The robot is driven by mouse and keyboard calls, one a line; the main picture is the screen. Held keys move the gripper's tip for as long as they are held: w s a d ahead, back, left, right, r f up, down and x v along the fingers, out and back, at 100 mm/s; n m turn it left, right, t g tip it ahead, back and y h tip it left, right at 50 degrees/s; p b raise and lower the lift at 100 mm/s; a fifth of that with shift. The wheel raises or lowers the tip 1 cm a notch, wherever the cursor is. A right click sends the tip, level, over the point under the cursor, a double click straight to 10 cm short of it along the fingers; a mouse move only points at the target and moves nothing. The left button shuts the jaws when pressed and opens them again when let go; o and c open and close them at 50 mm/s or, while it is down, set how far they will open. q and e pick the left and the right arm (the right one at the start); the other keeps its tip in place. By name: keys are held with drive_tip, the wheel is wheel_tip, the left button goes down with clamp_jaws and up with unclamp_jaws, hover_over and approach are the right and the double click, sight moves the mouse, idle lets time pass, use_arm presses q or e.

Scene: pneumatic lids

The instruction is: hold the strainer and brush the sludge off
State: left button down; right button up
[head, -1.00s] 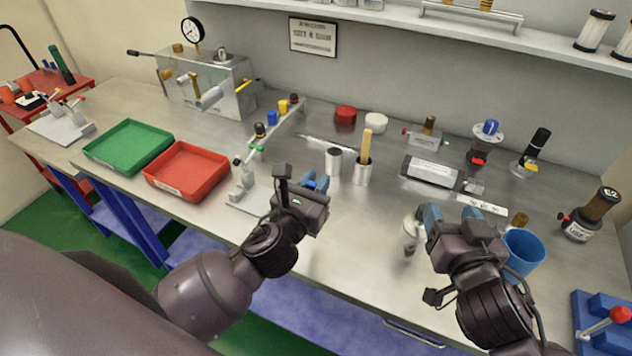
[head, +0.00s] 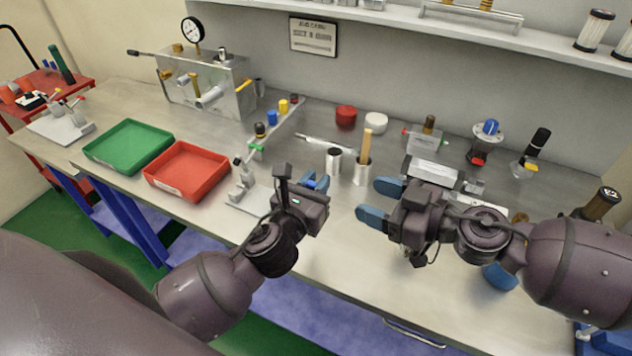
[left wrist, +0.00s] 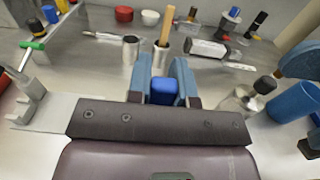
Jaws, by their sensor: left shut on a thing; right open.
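My left gripper (head: 318,183) is shut on a small blue piece (left wrist: 163,92), held upright between its fingers above the bench front. Most of the piece is hidden by the fingers, so I cannot tell whether it belongs to the strainer. My right gripper (head: 376,201) is open and empty, its blue fingers pointing left, just in front of a metal cup (head: 361,175). A wooden handle (head: 366,146), perhaps the brush's, stands upright in that cup; it also shows in the left wrist view (left wrist: 166,24). No sludge can be made out.
A second metal cup (head: 333,161) stands left of the handle. A clear-and-metal jar (left wrist: 240,103) and a blue cup (left wrist: 294,101) stand at the right. A red tray (head: 187,170) and green tray (head: 128,146) lie left. A clamp stand (head: 243,185) is beside my left gripper.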

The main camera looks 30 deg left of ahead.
drive_tip(key=w+d+f+g+h, duration=0.25)
drive_tip(key=w+d+h, duration=0.6)
drive_tip(key=d, duration=0.45)
drive_tip(key=x, duration=0.2)
drive_tip(key=b+x, duration=0.1)
drive_tip(key=x, duration=0.1)
drive_tip(key=b+x, duration=0.1)
drive_tip(key=x, duration=0.1)
drive_tip(key=shift+w+d+f, duration=0.15)
drive_tip(key=shift+w+d, duration=0.05)
drive_tip(key=shift+w, duration=0.15)
drive_tip(key=shift+x, duration=1.15)
drive_tip(key=shift+w+p, duration=0.1)
drive_tip(key=shift+p, duration=0.75)
drive_tip(key=c, duration=1)
drive_tip(key=shift+o, duration=0.2)
drive_tip(key=shift+f, duration=0.15)
